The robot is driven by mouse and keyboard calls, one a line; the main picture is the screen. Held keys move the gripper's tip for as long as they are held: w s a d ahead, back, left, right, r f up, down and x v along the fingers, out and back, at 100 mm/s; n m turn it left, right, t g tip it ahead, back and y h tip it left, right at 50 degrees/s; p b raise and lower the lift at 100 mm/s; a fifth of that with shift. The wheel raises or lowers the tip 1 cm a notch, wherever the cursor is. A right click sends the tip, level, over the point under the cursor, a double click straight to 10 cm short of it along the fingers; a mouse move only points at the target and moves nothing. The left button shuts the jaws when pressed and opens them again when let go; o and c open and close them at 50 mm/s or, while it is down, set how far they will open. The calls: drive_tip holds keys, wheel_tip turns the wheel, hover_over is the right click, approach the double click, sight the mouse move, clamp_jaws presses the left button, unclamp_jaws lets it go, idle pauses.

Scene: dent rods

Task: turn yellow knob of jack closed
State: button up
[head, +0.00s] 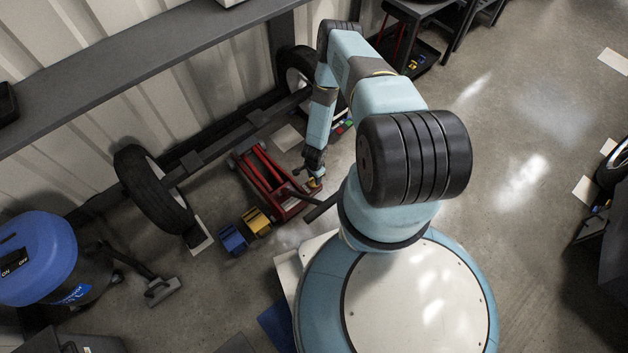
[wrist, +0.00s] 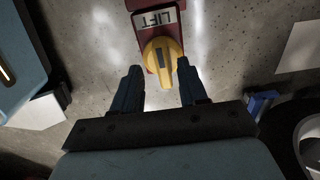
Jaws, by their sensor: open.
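The red floor jack (head: 272,188) lies on the concrete floor, left of my arm in the head view. Its red end with a white LIFT label (wrist: 158,18) shows at the top of the wrist view. The yellow knob (wrist: 162,56) sits below that label, with a dark mark on its face and a narrow tab pointing down between my fingers. My gripper (wrist: 157,78) is open, one finger on each side of the knob's tab, with gaps visible on both sides. In the head view my gripper (head: 314,170) is over the jack's near right end, and the knob is small there.
A yellow block (head: 257,220) and a blue block (head: 233,239) stand near the jack's lower left. A tyre (head: 152,188) leans by the rack, and a blue vacuum (head: 38,260) stands at far left.

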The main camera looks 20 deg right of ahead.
wheel_tip(320, 180, up, 12)
idle(0.5)
drive_tip(key=shift+s, duration=0.1)
